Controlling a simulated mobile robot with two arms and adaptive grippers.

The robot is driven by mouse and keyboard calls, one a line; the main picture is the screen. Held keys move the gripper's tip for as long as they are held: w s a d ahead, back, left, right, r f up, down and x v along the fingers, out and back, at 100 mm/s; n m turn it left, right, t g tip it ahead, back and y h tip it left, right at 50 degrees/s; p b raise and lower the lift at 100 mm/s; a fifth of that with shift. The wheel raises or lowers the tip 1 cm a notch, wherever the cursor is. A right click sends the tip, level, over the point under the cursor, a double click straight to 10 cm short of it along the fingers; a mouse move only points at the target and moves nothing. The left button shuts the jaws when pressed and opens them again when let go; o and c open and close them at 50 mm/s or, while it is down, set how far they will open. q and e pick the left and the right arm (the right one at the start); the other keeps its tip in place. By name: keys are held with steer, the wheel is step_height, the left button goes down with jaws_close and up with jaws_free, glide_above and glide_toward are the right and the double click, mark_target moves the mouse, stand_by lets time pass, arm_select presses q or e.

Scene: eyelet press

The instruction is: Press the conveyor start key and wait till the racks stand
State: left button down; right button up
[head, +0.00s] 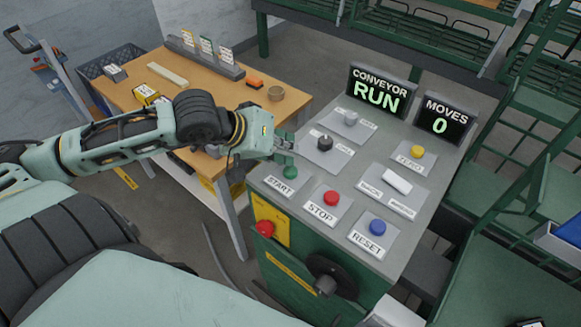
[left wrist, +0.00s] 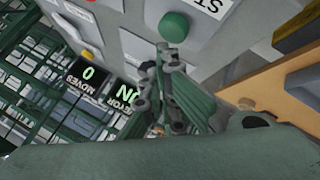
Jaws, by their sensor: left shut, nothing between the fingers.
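The green START key (head: 290,172) sits at the left of the control console (head: 385,238). My left gripper (head: 289,152) is shut and empty, just beyond the START key in the head view. In the left wrist view its fingertips (left wrist: 165,48) lie close to the green key (left wrist: 173,26); I cannot tell whether they touch it. The conveyor display (head: 380,92) reads RUN, and it also shows in the left wrist view (left wrist: 125,97). The moves display (head: 443,119) reads 0. My right gripper is not in view.
A red STOP key (head: 331,197) and a blue RESET key (head: 377,227) sit right of START. A black knob (head: 325,142) is behind them. A wooden workbench (head: 210,92) stands to the left. Green racks (head: 530,140) stand at the right and back.

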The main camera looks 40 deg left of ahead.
mark_target(286, 167)
arm_select(q)
steer(key=shift+r, duration=0.1)
step_height(286, 167, up, 5)
steer(key=p, duration=0.2)
steer(key=shift+p, duration=0.3)
stand_by(0.4)
steer(key=s+a+r+p, duration=0.1)
steer(key=s+p, duration=1.2)
steer(key=s, duration=0.7)
steer(key=shift+a+r, duration=0.25)
steer(key=shift+r, duration=0.15)
steer(key=shift+f, duration=0.15)
